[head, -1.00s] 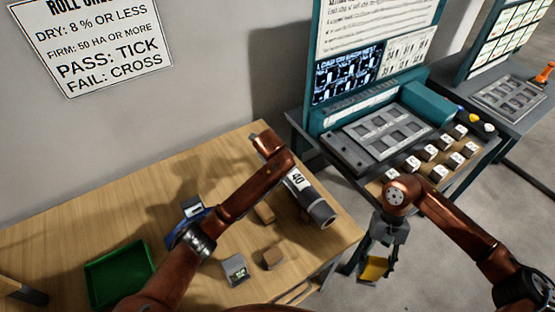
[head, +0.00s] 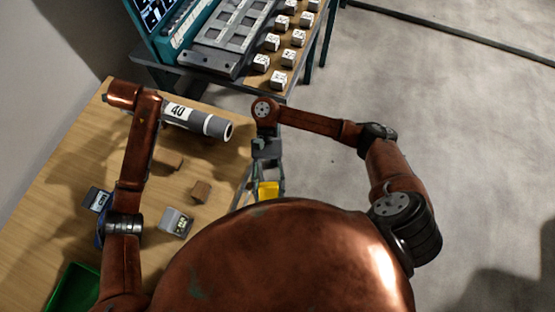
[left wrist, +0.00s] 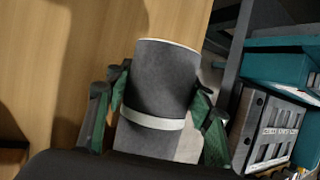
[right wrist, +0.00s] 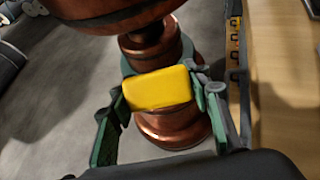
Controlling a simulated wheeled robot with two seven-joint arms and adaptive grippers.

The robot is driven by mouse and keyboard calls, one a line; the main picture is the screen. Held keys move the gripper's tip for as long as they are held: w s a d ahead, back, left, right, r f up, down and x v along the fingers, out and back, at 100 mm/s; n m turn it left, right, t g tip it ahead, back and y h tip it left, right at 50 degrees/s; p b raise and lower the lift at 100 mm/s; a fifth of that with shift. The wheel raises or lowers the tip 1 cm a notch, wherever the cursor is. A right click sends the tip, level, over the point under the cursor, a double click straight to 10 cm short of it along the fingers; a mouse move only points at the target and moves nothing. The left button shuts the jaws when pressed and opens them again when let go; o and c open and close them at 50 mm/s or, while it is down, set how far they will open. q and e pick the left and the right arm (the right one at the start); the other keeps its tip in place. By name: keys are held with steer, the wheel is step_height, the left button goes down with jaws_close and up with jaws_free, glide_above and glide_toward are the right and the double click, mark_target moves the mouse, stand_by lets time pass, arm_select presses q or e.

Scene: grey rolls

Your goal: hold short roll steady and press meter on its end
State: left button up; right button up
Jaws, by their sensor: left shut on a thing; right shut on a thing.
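The short grey roll (head: 205,123), with a white "40" label, lies over the right part of the wooden table, its open end pointing right. My left gripper (left wrist: 159,92) is shut on the roll, one finger on each side; in the head view my arm hides these fingers. The roll (left wrist: 160,75) shows a pale band in the left wrist view. My right gripper (head: 267,172) hangs just off the table's right edge, below and right of the roll's end. It is shut on the yellow meter (right wrist: 158,88); the meter (head: 268,190) is apart from the roll.
Wooden blocks (head: 200,190) lie on the table (head: 60,195) below the roll. A green tray (head: 70,290) is at lower left. A station with labelled cubes (head: 278,80) stands behind; open floor lies right.

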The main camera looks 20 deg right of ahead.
steer(key=s+m+y, duration=0.1)
steer(key=y, duration=0.1)
steer(key=a+r+m+y, duration=0.1)
steer(key=m+y, duration=0.1)
steer(key=s+a+m+y, duration=0.1)
steer(key=y, duration=0.1)
steer(key=shift+s+r, duration=0.15)
steer(key=shift+s, duration=0.15)
steer(key=shift+w+a+r+m+t+y, duration=0.2)
steer(key=shift+a+r+m+t+y, duration=0.6)
steer(key=shift+m+y, duration=0.25)
steer(key=w+r+m+t+y, duration=0.45)
steer(key=m+t+y, duration=0.2)
steer(key=t, duration=0.25)
steer(key=w+d+f+m+t+h, duration=0.1)
steer(key=w+d+m+t, duration=0.3)
steer(key=t, duration=0.4)
steer(key=w+d+f+m+t+h, duration=0.1)
steer(key=w+d+m+t, duration=0.3)
steer(key=d+t, duration=0.4)
steer(key=shift+d+m+t+h, duration=0.35)
steer(key=shift+m+h, duration=0.35)
steer(key=shift+m, duration=0.2)
steer(key=shift+d+f, duration=0.1)
steer(key=shift+w+a, duration=2.05)
steer(key=shift+a, duration=0.05)
